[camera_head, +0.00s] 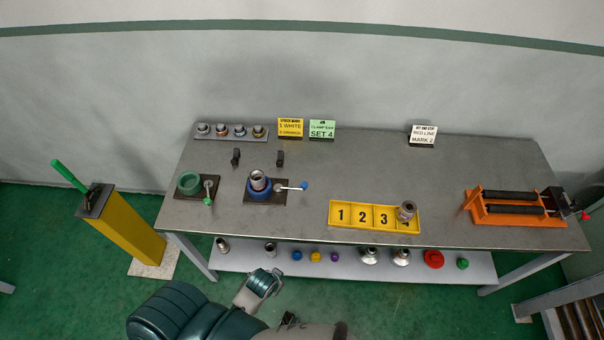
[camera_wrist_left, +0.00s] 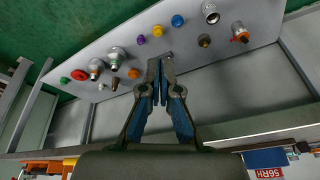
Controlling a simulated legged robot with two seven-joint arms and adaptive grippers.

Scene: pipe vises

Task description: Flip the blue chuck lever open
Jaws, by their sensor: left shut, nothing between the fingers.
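The blue chuck (camera_head: 260,192) sits on a dark base plate towards the left of the table and holds an upright metal pipe fitting (camera_head: 257,177). In the head view my left arm is at the bottom, in front of the table. My right gripper is not seen.
A green chuck (camera_head: 189,182) with its own lever stands left of the blue one. A yellow numbered tray (camera_head: 346,225) and an orange vise (camera_head: 491,214) are to the right. The shelf (camera_head: 330,264) holds several coloured caps and fittings. Two black clips stand behind the chucks.

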